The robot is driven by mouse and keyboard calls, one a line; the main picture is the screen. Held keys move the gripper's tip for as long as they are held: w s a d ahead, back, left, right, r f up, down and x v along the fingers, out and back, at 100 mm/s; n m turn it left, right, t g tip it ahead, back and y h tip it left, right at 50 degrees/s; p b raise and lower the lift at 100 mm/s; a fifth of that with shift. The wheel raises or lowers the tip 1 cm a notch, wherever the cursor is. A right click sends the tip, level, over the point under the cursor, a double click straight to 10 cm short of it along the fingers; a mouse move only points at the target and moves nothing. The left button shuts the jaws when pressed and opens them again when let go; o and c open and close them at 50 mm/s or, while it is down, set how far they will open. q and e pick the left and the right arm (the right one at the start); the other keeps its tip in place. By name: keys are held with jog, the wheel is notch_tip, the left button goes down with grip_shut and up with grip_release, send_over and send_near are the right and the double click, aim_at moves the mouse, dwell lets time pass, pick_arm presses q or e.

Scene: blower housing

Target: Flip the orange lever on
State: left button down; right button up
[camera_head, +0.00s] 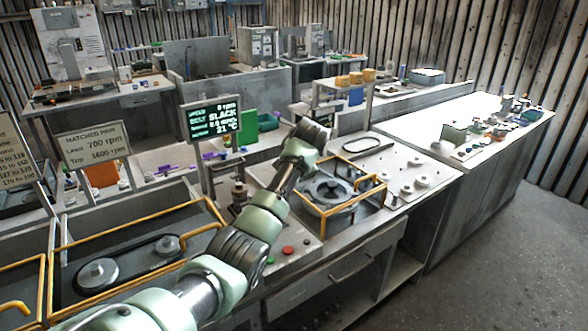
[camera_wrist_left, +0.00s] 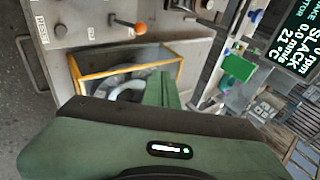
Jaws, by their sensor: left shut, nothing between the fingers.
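The orange lever (camera_wrist_left: 139,29) shows in the left wrist view, on a grey panel (camera_wrist_left: 85,22) near the top. Its short stalk ends in an orange knob that points right in that picture. I cannot make out the lever in the head view, where my arm covers part of the panel. My left gripper (camera_wrist_left: 164,78) is shut and empty, apart from the lever, with a yellow-framed housing between them in the wrist picture. In the head view the end of my left arm (camera_head: 312,136) is raised above the bench; its fingers are not clear there. My right gripper is in neither view.
A yellow guard frame (camera_head: 358,203) surrounds a round housing (camera_head: 329,186) beside my arm. A red button (camera_head: 288,250) sits on the panel front. A display (camera_head: 212,118) reading "SLACK" stands behind my arm. Another belt housing (camera_head: 139,262) lies left. Floor is clear at right.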

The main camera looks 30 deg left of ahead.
pick_arm(q)
jog(key=r, duration=0.2)
jog(key=shift+s+d+r+b, duration=0.3)
jog(key=shift+s+d+r, duration=0.05)
jog(key=shift+d+r, duration=0.05)
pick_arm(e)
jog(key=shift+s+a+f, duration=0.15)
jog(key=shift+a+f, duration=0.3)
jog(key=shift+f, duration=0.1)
pick_arm(q)
jog(key=shift+s+a, duration=0.1)
jog(key=shift+a, duration=0.05)
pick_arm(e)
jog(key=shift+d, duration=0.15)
